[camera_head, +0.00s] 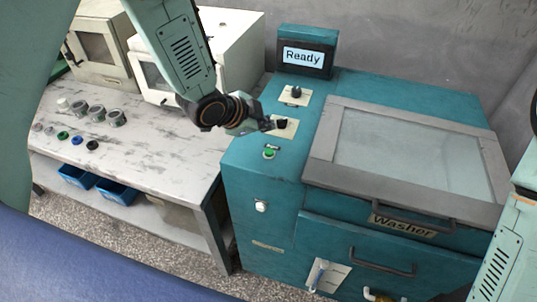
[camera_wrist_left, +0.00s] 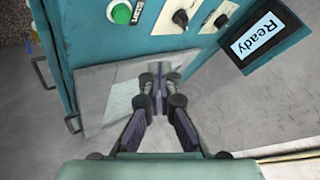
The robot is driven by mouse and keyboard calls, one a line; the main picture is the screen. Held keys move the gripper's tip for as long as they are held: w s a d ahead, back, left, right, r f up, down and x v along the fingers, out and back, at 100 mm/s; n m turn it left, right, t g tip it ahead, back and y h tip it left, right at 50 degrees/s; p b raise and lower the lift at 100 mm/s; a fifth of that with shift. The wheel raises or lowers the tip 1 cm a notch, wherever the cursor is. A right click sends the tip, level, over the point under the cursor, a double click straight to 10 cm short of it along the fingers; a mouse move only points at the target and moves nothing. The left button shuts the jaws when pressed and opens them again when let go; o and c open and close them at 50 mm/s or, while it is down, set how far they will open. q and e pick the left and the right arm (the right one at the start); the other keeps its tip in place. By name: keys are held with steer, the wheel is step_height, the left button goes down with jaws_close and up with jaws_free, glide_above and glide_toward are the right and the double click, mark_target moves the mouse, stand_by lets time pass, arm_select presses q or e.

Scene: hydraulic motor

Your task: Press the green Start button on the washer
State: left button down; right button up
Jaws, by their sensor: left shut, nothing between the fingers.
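The teal washer (camera_head: 262,185) stands in the middle and right of the head view, its lid closed. The green Start button (camera_head: 269,153) is on its top left panel, below two black knobs; it also shows in the left wrist view (camera_wrist_left: 122,13) at the top, with a "Start" label beside it. The display (camera_head: 303,56) reads "Ready". My left gripper (camera_head: 268,126) is over the panel beside the lower knob (camera_head: 283,122), a little above and left of the button. Its fingers are shut and empty in the left wrist view (camera_wrist_left: 160,83). I cannot tell whether it touches the panel. My right gripper is out of view.
A white worktable (camera_head: 150,145) on the left holds several small metal parts and coloured pieces, with white box machines behind. Blue bins (camera_head: 117,192) sit on its lower shelf. The washer's lid handle (camera_head: 412,219) sticks out in front. Part of my right arm shows at the right edge.

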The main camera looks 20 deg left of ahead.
arm_select(q)
steer(key=b, duration=0.4)
glide_above(267, 153)
step_height(267, 153, down, 6)
steer(key=shift+d+r, duration=0.1)
steer(key=shift+r, duration=0.05)
steer(key=shift+f, duration=0.3)
steer(key=shift+s+f+b, duration=0.1)
steer(key=shift+f+b, duration=0.05)
steer(key=shift+b, duration=0.15)
steer(key=shift+w, duration=0.2)
steer(key=shift+s, duration=0.2)
steer(key=shift+w, duration=0.15)
